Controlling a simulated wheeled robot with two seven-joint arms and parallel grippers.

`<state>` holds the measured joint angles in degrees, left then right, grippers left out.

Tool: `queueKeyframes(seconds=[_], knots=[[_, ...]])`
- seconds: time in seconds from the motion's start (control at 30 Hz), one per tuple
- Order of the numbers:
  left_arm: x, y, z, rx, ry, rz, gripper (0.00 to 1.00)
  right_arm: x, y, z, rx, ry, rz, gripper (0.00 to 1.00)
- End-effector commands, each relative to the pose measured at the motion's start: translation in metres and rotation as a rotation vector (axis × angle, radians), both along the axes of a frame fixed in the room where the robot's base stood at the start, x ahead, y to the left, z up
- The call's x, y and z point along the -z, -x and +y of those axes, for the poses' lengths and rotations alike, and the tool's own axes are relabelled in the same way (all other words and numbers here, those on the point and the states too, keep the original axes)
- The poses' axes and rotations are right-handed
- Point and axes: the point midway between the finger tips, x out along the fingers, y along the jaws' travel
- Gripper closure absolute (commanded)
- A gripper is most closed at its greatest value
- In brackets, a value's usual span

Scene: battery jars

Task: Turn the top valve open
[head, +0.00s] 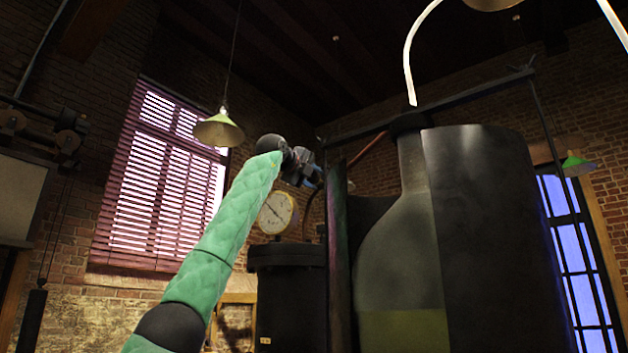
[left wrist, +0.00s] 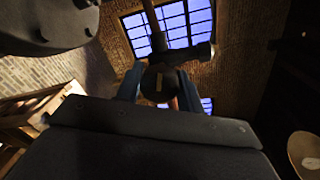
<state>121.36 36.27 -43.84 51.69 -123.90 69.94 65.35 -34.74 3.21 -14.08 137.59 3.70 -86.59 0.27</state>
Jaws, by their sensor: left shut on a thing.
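My left gripper (head: 312,177) is raised beside the top of a dark upright post (head: 339,240), left of the big glass jar (head: 400,265). In the left wrist view its two blue fingers (left wrist: 160,88) stand on both sides of a dark valve part (left wrist: 159,74), and it is shut on that part. A dark bar (left wrist: 185,55) crosses just beyond the fingers, with a stem (left wrist: 154,28) running up from it. In the head view the gripper and arm hide most of the valve, so its turn angle cannot be told. My right gripper is out of view.
A round white gauge (head: 276,212) sits above a dark drum (head: 287,290) just below my left gripper. A black panel (head: 495,240) covers the jar's right side. A green lamp (head: 219,129) hangs left of the gripper. A reddish rod (head: 368,149) slants up behind the post.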

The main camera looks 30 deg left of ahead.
Motion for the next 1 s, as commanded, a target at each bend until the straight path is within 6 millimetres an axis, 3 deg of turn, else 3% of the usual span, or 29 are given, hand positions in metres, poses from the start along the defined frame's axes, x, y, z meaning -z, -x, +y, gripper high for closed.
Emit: queueKeyframes(seconds=[0.4,1.0], knots=[[0.0024,-0.0007,0.0003,0.000,0.265,0.024,0.85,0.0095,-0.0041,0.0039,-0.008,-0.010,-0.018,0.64],[0.0033,-0.0012,0.0005,-0.001,0.341,0.032,0.85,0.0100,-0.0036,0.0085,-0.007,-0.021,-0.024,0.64]])
